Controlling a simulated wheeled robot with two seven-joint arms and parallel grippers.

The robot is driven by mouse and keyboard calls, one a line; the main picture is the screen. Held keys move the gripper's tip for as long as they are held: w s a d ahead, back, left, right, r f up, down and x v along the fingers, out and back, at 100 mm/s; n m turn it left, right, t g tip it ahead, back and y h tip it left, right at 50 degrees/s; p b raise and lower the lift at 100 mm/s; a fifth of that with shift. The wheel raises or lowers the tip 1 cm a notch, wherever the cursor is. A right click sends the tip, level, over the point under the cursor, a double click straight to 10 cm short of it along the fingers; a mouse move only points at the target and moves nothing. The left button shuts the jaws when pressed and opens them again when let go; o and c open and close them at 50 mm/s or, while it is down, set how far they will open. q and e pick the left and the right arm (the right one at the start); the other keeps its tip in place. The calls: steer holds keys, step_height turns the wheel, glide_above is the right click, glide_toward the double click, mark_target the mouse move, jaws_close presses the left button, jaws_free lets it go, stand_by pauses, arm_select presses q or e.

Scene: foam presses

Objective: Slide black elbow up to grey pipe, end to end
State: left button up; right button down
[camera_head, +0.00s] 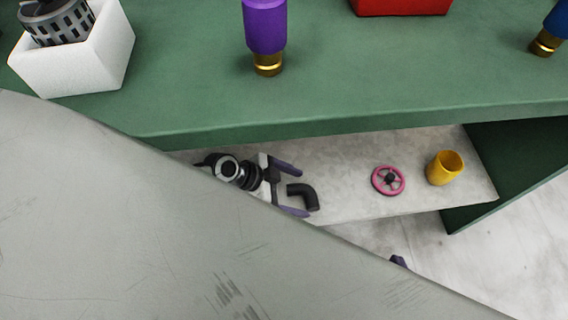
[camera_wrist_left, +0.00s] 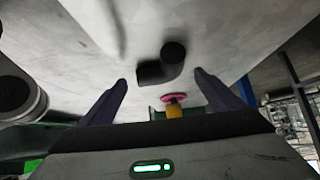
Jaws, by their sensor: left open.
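The black elbow (camera_head: 310,196) lies on the pale lower shelf under the green table top. My left gripper (camera_head: 304,193) is open, with its two purple fingers on either side of the elbow in the head view. In the left wrist view the elbow (camera_wrist_left: 150,72) shows between and just beyond the open fingertips (camera_wrist_left: 160,80); I see no contact. I cannot make out the grey pipe for certain; a large grey surface hides much of the shelf's left and front. Only a small dark purple tip of what seems my right gripper (camera_head: 398,261) shows, its state unclear.
A pink handwheel (camera_head: 388,180) and a yellow cup (camera_head: 443,168) stand on the shelf to the right of the elbow, with bare shelf (camera_head: 345,185) between. A purple-handled tool (camera_head: 265,25) and a white box (camera_head: 75,62) are on the green table top (camera_head: 190,80).

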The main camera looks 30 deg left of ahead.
mark_target(305, 194)
arm_select(q)
steer(key=shift+b+x, duration=0.35)
steer(key=shift+x, duration=1.3)
steer(key=c, duration=1.3)
steer(key=shift+a, duration=0.1)
